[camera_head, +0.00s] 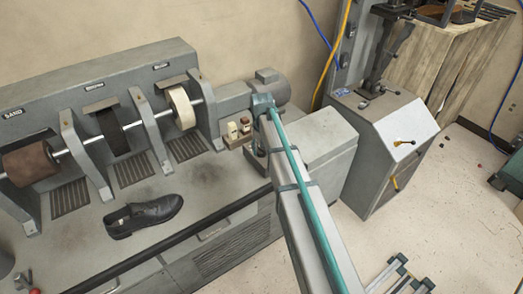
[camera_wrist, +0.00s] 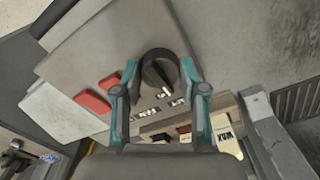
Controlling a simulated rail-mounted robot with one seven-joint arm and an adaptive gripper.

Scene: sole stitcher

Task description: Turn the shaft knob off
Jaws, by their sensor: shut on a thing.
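The shaft knob (camera_wrist: 158,70) is a round black knob with a raised bar across its face, on a grey control panel (camera_wrist: 95,45) in the wrist view. The bar lies at a slant. My gripper (camera_wrist: 159,72) is shut on the knob, with one teal fingertip on each side of it. In the head view, my arm hides the knob and most of the gripper beside the grey motor end of the machine (camera_head: 115,60).
Two red buttons (camera_wrist: 92,101) sit left of the knob. Small boxes (camera_head: 238,128), one marked WAX in the wrist view, stand close by. A black shoe (camera_head: 143,215) lies on the bench. A grey machine with a yellow lever (camera_head: 404,142) stands right of my arm.

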